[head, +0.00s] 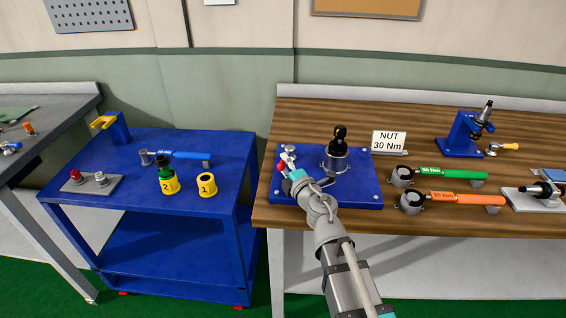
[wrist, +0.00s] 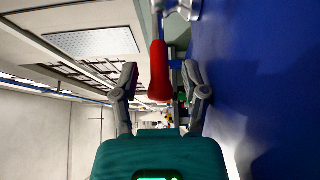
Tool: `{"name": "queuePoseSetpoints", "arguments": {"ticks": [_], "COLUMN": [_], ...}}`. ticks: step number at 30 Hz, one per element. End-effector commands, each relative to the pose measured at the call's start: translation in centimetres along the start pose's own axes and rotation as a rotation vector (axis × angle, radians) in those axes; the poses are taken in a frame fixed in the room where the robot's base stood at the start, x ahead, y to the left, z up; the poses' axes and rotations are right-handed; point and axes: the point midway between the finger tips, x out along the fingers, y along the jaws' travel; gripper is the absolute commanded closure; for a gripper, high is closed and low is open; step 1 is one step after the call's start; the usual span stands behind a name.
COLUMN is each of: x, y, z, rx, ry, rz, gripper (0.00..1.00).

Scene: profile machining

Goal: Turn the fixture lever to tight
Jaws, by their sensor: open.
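The fixture lever has a red handle (wrist: 159,70) on a metal shaft. In the wrist view the red handle lies between the two open fingers of my gripper (wrist: 160,78), with visible gaps on both sides. In the head view the lever's red handle (head: 283,166) shows at the left side of the blue fixture plate (head: 362,190), close to my gripper (head: 288,165). A metal holder (head: 336,160) with a black tool stands upright in the middle of the plate. My gripper partly hides the lever there. I cannot read any tight mark.
A "NUT 30 Nm" sign (head: 388,141) stands behind the plate. A green torque wrench (head: 450,174) and an orange one (head: 455,198) lie to the right, with a blue stand (head: 460,138) behind. A blue cart (head: 130,220) stands at left, apart from the wooden bench (head: 420,120).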

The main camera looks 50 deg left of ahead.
Motion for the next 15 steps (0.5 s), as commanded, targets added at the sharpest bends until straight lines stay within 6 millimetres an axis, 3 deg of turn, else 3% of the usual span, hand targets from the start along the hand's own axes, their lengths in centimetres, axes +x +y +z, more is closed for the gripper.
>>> {"name": "queuePoseSetpoints", "arguments": {"ticks": [9, 15], "x": [-4.3, -5.7], "y": [0.0, 0.0], "z": [-0.1, -0.1], "rx": [0.000, 0.000], "ry": [-0.002, 0.000], "rz": [0.000, 0.000], "gripper": [0.43, 0.43]}}
